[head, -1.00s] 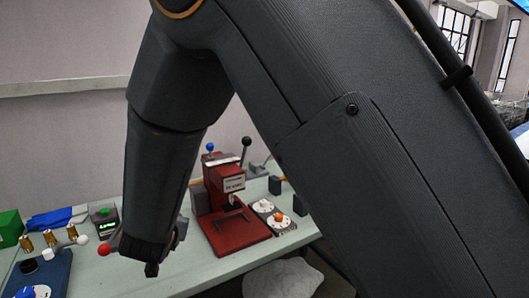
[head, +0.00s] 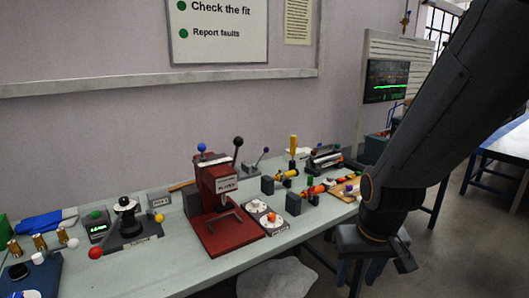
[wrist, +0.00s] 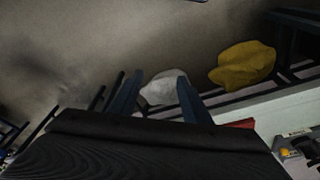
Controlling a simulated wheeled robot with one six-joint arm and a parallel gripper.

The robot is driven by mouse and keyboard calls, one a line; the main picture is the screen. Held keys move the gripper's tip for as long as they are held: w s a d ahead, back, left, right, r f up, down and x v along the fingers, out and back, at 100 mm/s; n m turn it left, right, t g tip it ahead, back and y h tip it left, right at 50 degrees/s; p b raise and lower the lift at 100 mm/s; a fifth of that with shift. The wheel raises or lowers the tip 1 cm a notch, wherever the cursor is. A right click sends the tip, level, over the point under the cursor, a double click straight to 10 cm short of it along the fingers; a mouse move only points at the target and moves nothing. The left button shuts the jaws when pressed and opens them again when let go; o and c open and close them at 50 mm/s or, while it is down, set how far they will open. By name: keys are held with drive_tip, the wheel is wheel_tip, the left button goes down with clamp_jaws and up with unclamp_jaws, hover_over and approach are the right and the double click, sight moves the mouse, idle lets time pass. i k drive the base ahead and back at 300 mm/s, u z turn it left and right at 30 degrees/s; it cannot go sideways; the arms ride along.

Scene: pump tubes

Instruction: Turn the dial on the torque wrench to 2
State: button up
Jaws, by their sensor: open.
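Two slim tools stand in dark blocks on the bench in the head view: one with a yellow body (head: 288,175) and a nearer one with a red body (head: 319,188). I cannot tell which is the torque wrench, and no dial numbers are readable. My gripper (head: 403,258) hangs at the right, beyond the bench's front edge and apart from both tools. In the wrist view my gripper (wrist: 159,80) shows two spread, empty fingers, with the floor and a pale sack beyond them.
A red press (head: 222,205) stands mid-bench, beside a grey plate with white dials (head: 257,206). A black-topped device (head: 127,222) and brass cylinders (head: 39,242) are further left. A wooden board (head: 345,189) lies near the right end. A pale sack (head: 278,280) and a yellow sack (wrist: 243,61) lie below.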

sight(123, 201)
drive_tip(key=k, duration=0.45)
drive_tip(key=u, duration=0.2)
drive_tip(key=i, duration=0.35)
drive_tip(key=u, duration=1.4)
